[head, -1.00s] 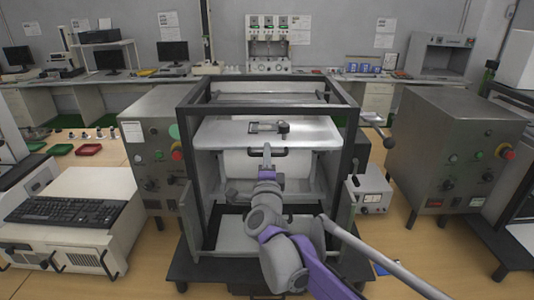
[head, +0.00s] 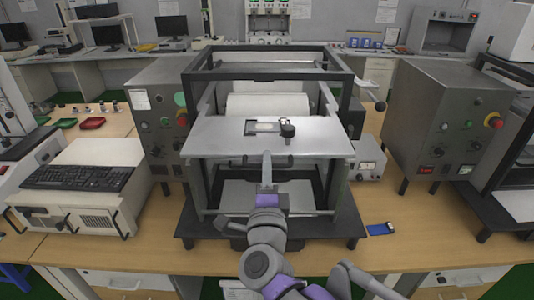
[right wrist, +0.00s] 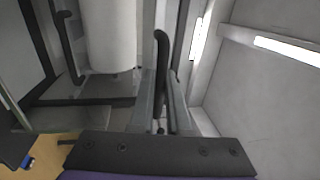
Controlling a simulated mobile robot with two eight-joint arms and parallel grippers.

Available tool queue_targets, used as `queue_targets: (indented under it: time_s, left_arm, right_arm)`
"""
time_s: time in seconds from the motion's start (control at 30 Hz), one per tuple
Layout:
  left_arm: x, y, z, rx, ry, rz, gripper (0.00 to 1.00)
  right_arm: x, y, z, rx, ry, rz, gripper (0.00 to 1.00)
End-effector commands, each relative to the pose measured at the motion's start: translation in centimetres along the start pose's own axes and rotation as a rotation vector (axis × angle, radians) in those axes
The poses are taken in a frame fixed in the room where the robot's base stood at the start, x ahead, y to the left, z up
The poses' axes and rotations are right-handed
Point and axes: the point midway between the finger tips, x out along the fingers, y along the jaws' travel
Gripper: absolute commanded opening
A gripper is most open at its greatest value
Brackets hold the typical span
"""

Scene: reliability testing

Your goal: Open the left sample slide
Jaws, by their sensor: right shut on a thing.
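The sample slide (head: 220,140) is a flat light-grey plate in the dark-framed machine in the middle of the head view. It juts out toward me past the front posts. A small dark-framed holder and a black knob (head: 287,128) sit on it. My right gripper (head: 267,160) is at the middle of the slide's front edge, shut on its dark handle. In the right wrist view the black curved handle (right wrist: 161,45) stands between the two fingers (right wrist: 160,95). My left gripper is not in view.
A white roller (head: 268,105) lies behind the slide inside the machine frame (head: 270,77). Grey control boxes stand left (head: 160,125) and right (head: 440,120). A keyboard (head: 78,177) is on a white unit at left. A blue item (head: 381,229) lies on the wooden table.

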Motion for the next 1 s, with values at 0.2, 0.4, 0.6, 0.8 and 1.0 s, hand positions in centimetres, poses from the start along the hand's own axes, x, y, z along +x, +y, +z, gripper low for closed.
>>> queue_targets:
  time_s: [0.2, 0.4, 0.6, 0.8, 1.0]
  left_arm:
    - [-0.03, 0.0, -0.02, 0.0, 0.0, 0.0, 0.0]
    - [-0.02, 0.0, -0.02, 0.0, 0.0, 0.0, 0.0]
    - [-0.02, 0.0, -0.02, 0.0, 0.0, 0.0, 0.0]
    - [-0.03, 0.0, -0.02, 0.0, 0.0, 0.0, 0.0]
    - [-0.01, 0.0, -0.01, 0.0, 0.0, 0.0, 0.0]
  right_arm:
    - [-0.95, -0.17, 0.02, 0.0, 0.0, 0.0, 0.0]
    - [-0.99, -0.18, 0.0, 0.0, 0.001, 0.0, 0.0]
    - [-0.97, -0.19, 0.01, 0.0, 0.0, 0.0, 0.25]
    - [-0.96, -0.19, 0.01, 0.0, 0.0, 0.0, 0.43]
    - [-1.04, -0.19, 0.02, 0.0, 0.0, 0.0, 0.43]
